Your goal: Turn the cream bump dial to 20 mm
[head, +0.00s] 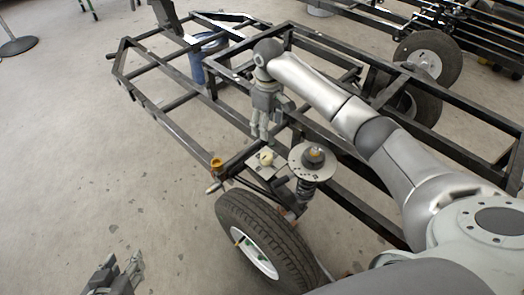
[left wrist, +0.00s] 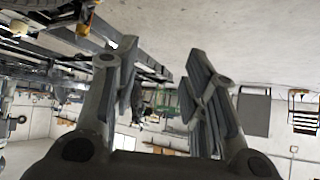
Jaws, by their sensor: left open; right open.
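The small cream dial (head: 266,157) sits on a pale grey plate (head: 254,162) on the dark frame, beside the spring suspension (head: 306,185) with its round grey top plate. Its scale is too small to read. My right gripper (head: 262,138) points down just above the dial, open and apart from it as far as I can tell. My left gripper (head: 122,272) is low at the bottom left, over the floor and away from the dial. In the left wrist view its two fingers (left wrist: 155,95) are spread with nothing between them.
An orange-yellow knob (head: 216,163) stands left of the plate. A tyre with a white rim (head: 262,240) is in front. Black frame rails (head: 170,125) run behind, with a blue cylinder (head: 196,68) among them. The floor at left (head: 70,150) is clear.

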